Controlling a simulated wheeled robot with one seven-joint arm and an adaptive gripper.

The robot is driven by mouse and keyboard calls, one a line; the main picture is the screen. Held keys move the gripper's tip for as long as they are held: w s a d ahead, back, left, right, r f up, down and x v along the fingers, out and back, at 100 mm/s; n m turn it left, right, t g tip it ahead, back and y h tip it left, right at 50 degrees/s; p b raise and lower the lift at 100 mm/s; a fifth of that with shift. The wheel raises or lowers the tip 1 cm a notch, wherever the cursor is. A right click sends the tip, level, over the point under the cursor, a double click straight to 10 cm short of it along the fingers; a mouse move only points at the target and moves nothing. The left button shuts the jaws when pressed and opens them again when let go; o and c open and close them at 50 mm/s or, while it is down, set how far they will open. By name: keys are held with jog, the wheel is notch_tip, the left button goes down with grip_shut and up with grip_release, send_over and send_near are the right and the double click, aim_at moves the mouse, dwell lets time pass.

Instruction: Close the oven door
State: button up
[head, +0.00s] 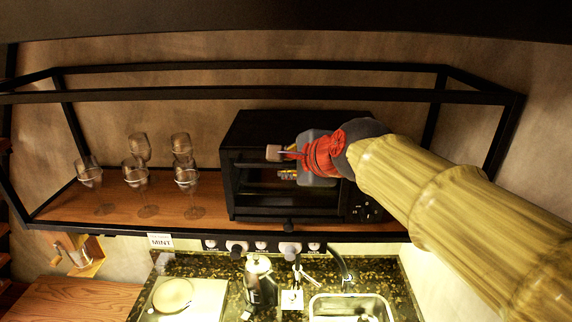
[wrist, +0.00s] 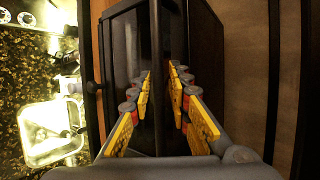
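The black oven (head: 262,130) stands on the wooden shelf, right of the glasses. Its dark front, the oven door side (head: 258,188), shows several horizontal bars or edges; I cannot tell how far the door is open. My gripper (head: 280,164) is in front of the oven's upper front and hides part of it. In the wrist view the oven (wrist: 205,45) is turned sideways, and my gripper (wrist: 160,72) has its two yellow-and-grey fingers apart with nothing held. The oven's front edge lies between and beyond the fingers; contact is not clear.
Several stemmed glasses (head: 137,172) stand on the shelf (head: 70,207) at left. A black metal frame (head: 250,96) surrounds the shelf. Below are a counter with a kettle-like pot (head: 260,282), a tap (head: 345,268) and a sink (head: 350,305). The shelf between glasses and oven is clear.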

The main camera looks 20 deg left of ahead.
jog(key=v, duration=1.2)
jog(key=s+d+f+n+g+h+b, duration=0.1)
jog(key=s+d+f+n+b, duration=0.3)
jog(key=d+f+b, duration=0.5)
jog(key=s+d+f+n+g+h+b, duration=0.1)
jog(key=s+d+f+n+h+b, duration=0.3)
jog(key=f, duration=2.3)
jog(key=s+d+f+n+g+h+b, duration=0.1)
jog(key=s+d+f+n+h+b, duration=0.2)
jog(key=s+d+f+b, duration=0.6)
jog(key=d+f+n+b, duration=0.1)
jog(key=d+f+b, duration=0.5)
jog(key=d+f, duration=0.2)
notch_tip(320, 180, down, 2)
